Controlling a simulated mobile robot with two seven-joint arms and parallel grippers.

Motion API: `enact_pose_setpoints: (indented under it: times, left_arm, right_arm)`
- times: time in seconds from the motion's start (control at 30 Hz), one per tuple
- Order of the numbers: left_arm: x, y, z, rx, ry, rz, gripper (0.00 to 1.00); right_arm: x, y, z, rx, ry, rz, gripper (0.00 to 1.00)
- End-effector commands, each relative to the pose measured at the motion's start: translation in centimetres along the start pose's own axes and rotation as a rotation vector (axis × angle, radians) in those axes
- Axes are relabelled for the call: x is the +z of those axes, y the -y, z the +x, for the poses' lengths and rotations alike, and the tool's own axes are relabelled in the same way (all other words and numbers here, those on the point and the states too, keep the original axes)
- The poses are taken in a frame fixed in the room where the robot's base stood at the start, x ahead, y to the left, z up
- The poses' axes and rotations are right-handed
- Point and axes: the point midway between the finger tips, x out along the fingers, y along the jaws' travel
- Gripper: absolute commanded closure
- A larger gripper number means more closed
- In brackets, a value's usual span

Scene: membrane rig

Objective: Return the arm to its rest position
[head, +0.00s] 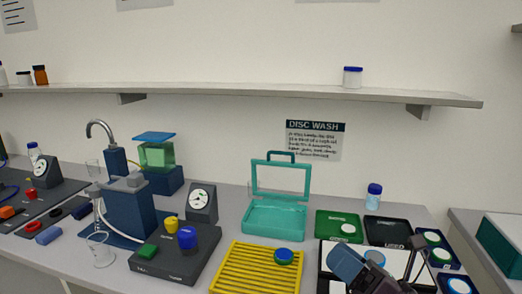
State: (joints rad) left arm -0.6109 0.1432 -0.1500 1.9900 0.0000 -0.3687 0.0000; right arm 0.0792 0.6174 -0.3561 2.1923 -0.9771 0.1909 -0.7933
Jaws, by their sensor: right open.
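My right arm reaches in at the bottom right of the head view, with its gripper (404,264) above the white panel (400,250) in the dark tray area. The gripper is open, and I see nothing held in it. A dark finger part stands up at its right side. My arm hides part of the panel and whatever lies behind it. My left gripper is not in view.
Close by are a yellow rack (238,268) with a blue-green disc (284,256), a green tray (325,224), a black tray (386,231) and a blue-capped bottle (374,197). A teal open case (274,222) stands behind. A shelf (260,97) runs above.

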Motion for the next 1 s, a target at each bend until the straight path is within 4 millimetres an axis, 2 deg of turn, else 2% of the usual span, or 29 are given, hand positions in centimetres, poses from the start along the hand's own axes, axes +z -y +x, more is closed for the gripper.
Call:
enact_pose_setpoints:
  times: [0.1,0.23,0.43,0.63,0.8,1.0]
  left_arm:
    - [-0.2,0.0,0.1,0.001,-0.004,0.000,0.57]
    - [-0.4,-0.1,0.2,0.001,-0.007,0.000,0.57]
    - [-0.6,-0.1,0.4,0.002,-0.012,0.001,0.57]
    - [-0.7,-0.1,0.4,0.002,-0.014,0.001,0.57]
    - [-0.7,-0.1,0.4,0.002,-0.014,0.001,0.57]
    - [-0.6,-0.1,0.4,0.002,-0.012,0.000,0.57]
  right_arm:
    - [1.3,1.6,-1.9,-0.139,0.197,0.246,0.13]
    - [2.0,3.8,-4.8,-0.296,0.410,0.515,0.13]
    - [0.7,7.2,-11.1,-0.548,0.737,0.916,0.13]
    - [-3.4,8.9,-18.3,-0.815,1.065,1.291,0.13]
    - [-8.1,8.1,-23.9,-1.045,1.330,1.560,0.13]
    - [-11.8,6.2,-27.6,-1.230,1.525,1.731,0.13]
